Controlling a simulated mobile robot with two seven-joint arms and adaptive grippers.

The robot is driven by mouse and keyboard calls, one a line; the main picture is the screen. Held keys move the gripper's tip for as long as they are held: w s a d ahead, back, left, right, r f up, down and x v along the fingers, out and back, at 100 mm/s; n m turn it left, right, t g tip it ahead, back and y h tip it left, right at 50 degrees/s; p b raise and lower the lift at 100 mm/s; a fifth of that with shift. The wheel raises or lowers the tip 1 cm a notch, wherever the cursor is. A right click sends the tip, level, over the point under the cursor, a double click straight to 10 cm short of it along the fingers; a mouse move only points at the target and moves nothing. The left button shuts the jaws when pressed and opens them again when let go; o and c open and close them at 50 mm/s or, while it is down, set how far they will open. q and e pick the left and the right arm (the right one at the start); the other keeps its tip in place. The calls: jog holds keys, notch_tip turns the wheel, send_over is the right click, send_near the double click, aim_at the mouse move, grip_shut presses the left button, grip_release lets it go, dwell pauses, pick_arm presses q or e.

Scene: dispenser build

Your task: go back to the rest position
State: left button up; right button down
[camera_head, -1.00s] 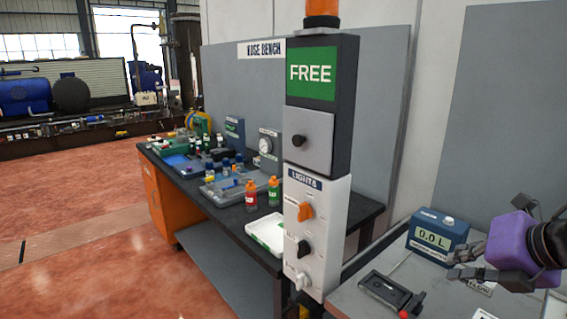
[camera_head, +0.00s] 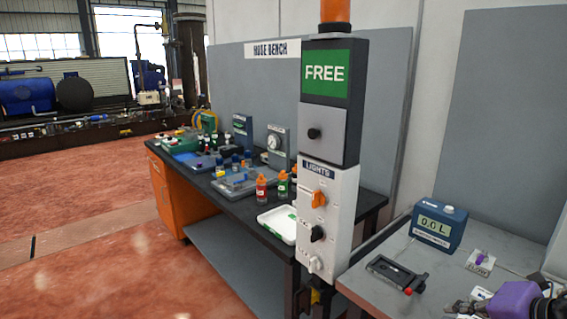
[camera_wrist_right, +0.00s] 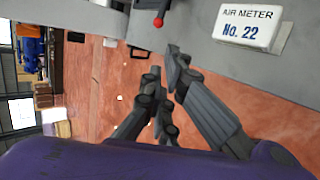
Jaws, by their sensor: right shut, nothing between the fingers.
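My right gripper (camera_head: 462,308) is at the bottom right corner of the head view, in front of the grey bench, partly cut off by the frame. In the right wrist view its dark fingers (camera_wrist_right: 165,65) are drawn together with nothing between them. The purple wrist housing (camera_wrist_right: 120,160) fills the bottom of that view. My left gripper is in neither view.
A blue meter reading 0.0 L (camera_head: 438,228) and a black device with a red knob (camera_head: 396,272) sit on the grey bench (camera_head: 440,275). The switch post (camera_head: 328,190) showing FREE stands left of it. The hose bench (camera_head: 240,205) is behind. Red floor (camera_head: 110,240) at left is clear.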

jog(key=s+f+m, duration=0.7)
jog(key=f, duration=0.6)
pick_arm(q)
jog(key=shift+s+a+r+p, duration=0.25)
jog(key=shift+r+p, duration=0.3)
jog(key=shift+p, duration=0.15)
pick_arm(e)
jog(key=s+a+f+m+h, duration=0.1)
jog(key=s+a+f+m, duration=0.6)
jog(key=s+f+m, duration=0.2)
jog(key=s+a+f+m+h, duration=0.2)
jog(key=s+a+f+m, duration=0.6)
jog(key=s+f, duration=0.3)
jog(key=shift+s+a+f+m+h, duration=0.15)
jog(key=shift+s+f+m+h, duration=0.15)
jog(key=shift+m, duration=0.1)
